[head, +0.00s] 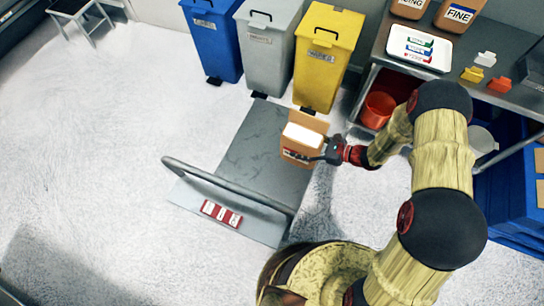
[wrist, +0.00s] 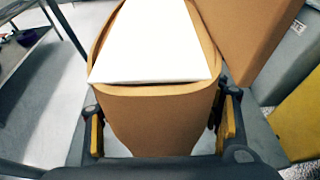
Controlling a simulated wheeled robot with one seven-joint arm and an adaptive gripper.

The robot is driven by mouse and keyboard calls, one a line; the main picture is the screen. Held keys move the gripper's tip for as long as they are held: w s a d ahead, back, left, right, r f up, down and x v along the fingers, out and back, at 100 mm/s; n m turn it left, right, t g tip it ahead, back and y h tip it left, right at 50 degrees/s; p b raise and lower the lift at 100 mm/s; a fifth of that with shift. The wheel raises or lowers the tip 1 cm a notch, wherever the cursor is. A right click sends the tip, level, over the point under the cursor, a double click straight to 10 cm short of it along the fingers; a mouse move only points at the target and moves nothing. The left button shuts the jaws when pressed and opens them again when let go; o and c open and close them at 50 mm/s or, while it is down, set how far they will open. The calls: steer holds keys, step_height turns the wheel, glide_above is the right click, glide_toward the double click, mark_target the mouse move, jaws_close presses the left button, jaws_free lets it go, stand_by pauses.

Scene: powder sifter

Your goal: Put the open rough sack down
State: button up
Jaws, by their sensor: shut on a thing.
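The open rough sack (head: 294,153) is brown and box-like, with a raised flap and a white filling at its top. In the head view it is upright over the right side of the grey flatbed trolley (head: 262,150); I cannot tell whether it touches the deck. My gripper (head: 322,156) is shut on the sack from the right. In the wrist view the sack (wrist: 155,105) fills the space between the two fingers of my gripper (wrist: 163,128). Its underside is hidden.
Blue (head: 212,40), grey (head: 266,50) and yellow (head: 325,60) bins stand behind the trolley. The trolley has a bar handle (head: 225,183) and a red-and-white label (head: 221,213). A bench (head: 480,65) with sacks and a white tray (head: 419,48) is at right.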

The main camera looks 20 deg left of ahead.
steer(key=s+a+f+b, duration=0.2)
steer(key=a+f+b, duration=0.2)
steer(key=a+f, duration=0.3)
steer(key=s+a+f+b, duration=0.2)
steer(key=a+f+b, duration=0.2)
steer(key=a+f, duration=0.3)
steer(key=shift+s+a+n+g, duration=0.15)
steer(key=shift+s+n+g, duration=0.15)
steer(key=shift+s+n, duration=0.1)
steer(key=shift+f, duration=0.25)
steer(key=o, duration=2)
steer(key=shift+s+f, duration=0.15)
steer(key=shift+o, duration=0.4)
